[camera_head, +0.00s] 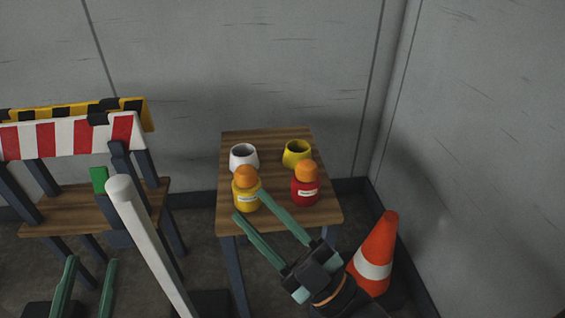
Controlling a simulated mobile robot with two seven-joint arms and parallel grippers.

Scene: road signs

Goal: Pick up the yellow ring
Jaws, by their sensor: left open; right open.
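The yellow ring (297,153) is a short, round, open-topped piece at the back right of the small wooden table (270,142). My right gripper (250,204) comes in from the lower right, open and empty. Its fingers point up and left toward the yellow bottle with an orange cap (246,194), overlapping its lower part in the picture; contact cannot be told. The yellow ring lies behind and right of these fingertips, apart from them. My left gripper (90,262) is open at the bottom left, with only its fingers showing, far from the table.
A white cup-like piece (236,162) stands left of the yellow ring. A red bottle with an orange cap (305,190) stands in front of the ring. An orange cone (379,245) is right of the table. Striped barriers (75,137), a bench and a pale pole (150,240) fill the left.

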